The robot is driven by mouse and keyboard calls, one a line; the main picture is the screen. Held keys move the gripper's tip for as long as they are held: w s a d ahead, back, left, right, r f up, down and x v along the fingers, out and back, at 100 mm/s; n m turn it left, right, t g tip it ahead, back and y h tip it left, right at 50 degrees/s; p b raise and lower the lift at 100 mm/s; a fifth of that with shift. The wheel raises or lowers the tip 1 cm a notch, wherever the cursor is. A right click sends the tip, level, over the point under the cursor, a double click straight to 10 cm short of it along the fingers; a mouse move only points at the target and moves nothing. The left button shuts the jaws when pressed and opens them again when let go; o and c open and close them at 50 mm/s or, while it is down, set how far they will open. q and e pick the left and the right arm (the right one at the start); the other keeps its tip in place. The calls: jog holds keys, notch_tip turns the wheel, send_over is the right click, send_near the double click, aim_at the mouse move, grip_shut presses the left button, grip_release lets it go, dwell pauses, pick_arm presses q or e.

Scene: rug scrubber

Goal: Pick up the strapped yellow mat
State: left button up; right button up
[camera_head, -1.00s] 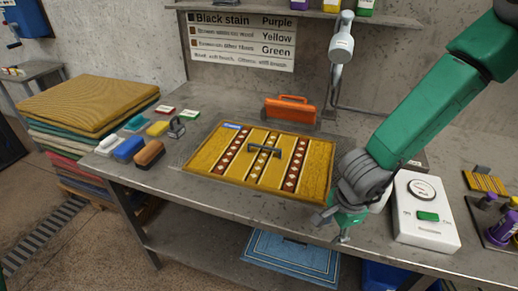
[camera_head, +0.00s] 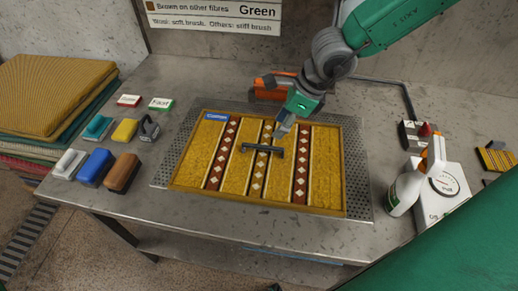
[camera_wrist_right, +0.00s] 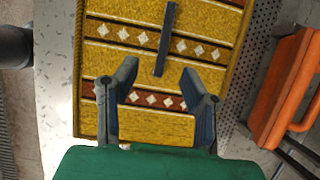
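The yellow mat (camera_head: 234,176) lies flat on a perforated plate on the bench, with red-brown diamond-patterned bands, a blue label and a dark bar handle (camera_head: 264,150) across its middle. My right gripper (camera_head: 286,127) is above the mat's far part, just behind the handle. In the right wrist view its two fingers (camera_wrist_right: 160,88) are spread wide with nothing between them, and the bar handle (camera_wrist_right: 164,40) is ahead of the fingertips. The mat (camera_wrist_right: 150,125) also shows below them. Whether the fingertips touch the mat is unclear. My left gripper is out of view.
An orange tool (camera_head: 266,92) stands behind the mat, partly hidden by my gripper. A spray bottle (camera_head: 404,192) and white device (camera_head: 447,192) stand right. Brushes and sponges (camera_head: 122,172) lie left. A stack of mats (camera_head: 45,90) stands far left. Bench front is clear.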

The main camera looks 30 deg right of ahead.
aim_at(262, 146)
jog(key=x, duration=0.2)
jog(key=b+x, duration=0.1)
jog(key=x, duration=0.3)
jog(key=shift+w+d+f, duration=0.25)
jog(key=shift+w, duration=0.15)
jog(key=shift+a, duration=0.25)
jog(key=b+x, duration=0.1)
jog(key=x, duration=0.3)
jog(key=shift+a+f, duration=0.1)
jog(key=shift+f, duration=0.1)
jog(key=shift+w+f+b, duration=0.2)
jog(key=shift+f+b, duration=0.1)
jog(key=shift+d, duration=0.45)
jog(key=shift+s, duration=0.1)
jog(key=shift+a, duration=0.2)
jog(key=shift+a+f, duration=0.1)
jog(key=shift+a, duration=0.2)
